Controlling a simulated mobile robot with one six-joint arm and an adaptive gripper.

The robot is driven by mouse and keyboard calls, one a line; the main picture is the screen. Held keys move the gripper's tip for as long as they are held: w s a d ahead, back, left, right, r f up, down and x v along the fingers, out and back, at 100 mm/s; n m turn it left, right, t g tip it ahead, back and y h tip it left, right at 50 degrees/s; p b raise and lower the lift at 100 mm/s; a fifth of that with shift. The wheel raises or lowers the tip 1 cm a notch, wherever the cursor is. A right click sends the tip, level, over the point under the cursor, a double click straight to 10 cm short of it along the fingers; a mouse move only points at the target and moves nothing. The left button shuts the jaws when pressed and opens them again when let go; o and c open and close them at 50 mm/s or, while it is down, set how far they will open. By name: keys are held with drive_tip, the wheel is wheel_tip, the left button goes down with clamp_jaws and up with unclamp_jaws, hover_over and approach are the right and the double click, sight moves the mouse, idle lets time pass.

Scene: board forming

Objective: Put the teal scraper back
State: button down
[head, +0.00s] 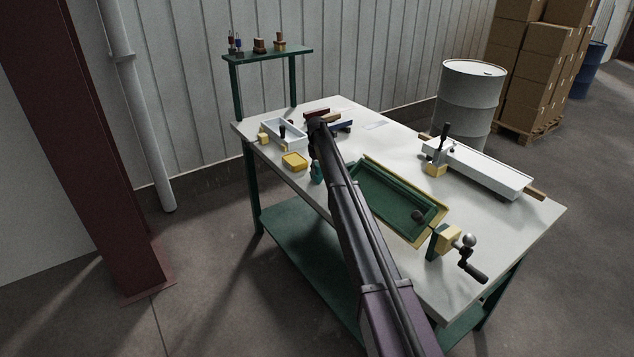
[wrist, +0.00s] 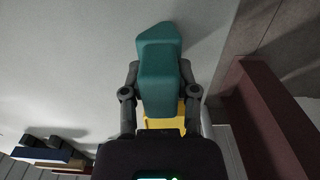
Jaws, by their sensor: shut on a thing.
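The teal scraper (wrist: 160,70) is between the two fingers of my gripper (wrist: 160,92) in the wrist view, and the fingers are shut on it. In the head view a small teal part of the scraper (head: 317,174) shows below my gripper (head: 317,158), near the left edge of the workbench (head: 350,110). My arm hides part of that spot. A small yellow tray (head: 294,160) lies just left of my gripper, and something yellow (wrist: 165,123) shows behind the scraper in the wrist view. I cannot tell whether the scraper touches the bench.
A white tray (head: 292,131) and a blue block (head: 341,126) lie toward the back. A green tray with a yellow rim (head: 374,172) lies right of my arm. A crank clamp (head: 452,240) and a long white trough (head: 490,172) stand farther right. A raised shelf (head: 268,54) holds small tools.

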drive_tip(key=shift+f, duration=0.25)
drive_tip(key=shift+c, duration=1.5)
unclamp_jaws()
drive_tip(key=shift+o, duration=0.2)
drive_tip(key=shift+o, duration=1.3)
drive_tip(key=shift+r, duration=0.2)
wheel_tip(320, 180, up, 8)
drive_tip(key=p, duration=0.8)
drive_tip(key=shift+r, duration=0.2)
drive_tip(key=s+d+r+t+h+p, duration=0.1)
drive_tip(key=s+d, duration=0.5)
drive_tip(key=s, duration=0.6)
drive_tip(key=s+d+r+t+h+p, duration=0.2)
drive_tip(key=s+d+r+h, duration=0.2)
drive_tip(key=s+d, duration=0.3)
drive_tip(key=s, duration=0.4)
drive_tip(key=shift+s+r+t+p, duration=0.3)
drive_tip(key=shift+s+r, duration=0.1)
